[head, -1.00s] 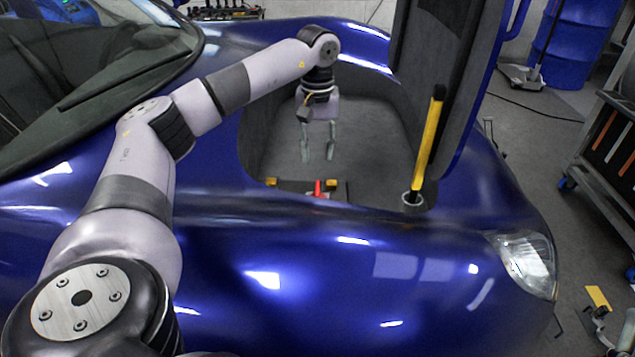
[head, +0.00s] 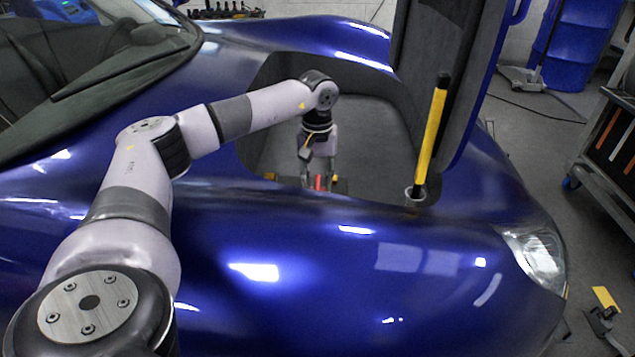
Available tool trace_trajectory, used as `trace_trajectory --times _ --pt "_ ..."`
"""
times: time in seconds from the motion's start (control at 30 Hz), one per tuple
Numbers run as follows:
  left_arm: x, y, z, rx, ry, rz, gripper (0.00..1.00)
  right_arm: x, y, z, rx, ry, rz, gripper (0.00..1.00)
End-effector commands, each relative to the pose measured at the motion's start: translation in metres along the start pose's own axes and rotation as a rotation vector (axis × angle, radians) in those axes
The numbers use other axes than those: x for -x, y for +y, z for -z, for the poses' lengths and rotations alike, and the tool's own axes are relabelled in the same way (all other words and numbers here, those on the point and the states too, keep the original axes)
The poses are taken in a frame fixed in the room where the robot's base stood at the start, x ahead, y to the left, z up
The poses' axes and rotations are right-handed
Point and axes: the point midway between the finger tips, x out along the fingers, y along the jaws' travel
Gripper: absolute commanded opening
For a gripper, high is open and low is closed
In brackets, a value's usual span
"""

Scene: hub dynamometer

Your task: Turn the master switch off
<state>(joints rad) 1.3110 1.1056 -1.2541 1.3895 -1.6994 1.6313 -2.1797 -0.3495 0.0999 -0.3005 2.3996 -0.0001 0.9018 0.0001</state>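The master switch's red part (head: 319,183) shows low in the open front compartment of the blue car, just above the near body edge. My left gripper (head: 318,182) reaches down into the compartment. Its fingers are apart, one on each side of the red part, and no clear contact shows. The near body edge hides the fingertips and the switch's lower part. My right gripper is not in view.
The raised lid (head: 437,70) stands at the compartment's right, with a yellow and black strut (head: 433,130) beside it. The blue bodywork (head: 330,270) lies in front. A dark tool cart (head: 612,150) stands at the right.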

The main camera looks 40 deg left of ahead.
Motion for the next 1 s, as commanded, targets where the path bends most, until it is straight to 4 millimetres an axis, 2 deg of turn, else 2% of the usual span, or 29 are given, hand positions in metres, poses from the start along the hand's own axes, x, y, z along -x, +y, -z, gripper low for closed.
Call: trace_trajectory --times 0.23,0.7,1.0 --pt "-0.0005 -0.0003 0.0001 0.0 0.0 0.0 0.32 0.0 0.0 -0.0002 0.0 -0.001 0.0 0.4" --pt "-0.0002 -0.0002 0.0001 0.0 0.0 0.0 0.0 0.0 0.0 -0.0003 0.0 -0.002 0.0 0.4" --pt "-0.0001 -0.0003 0.0001 0.001 0.0 0.001 0.0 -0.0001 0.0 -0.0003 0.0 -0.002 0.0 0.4"
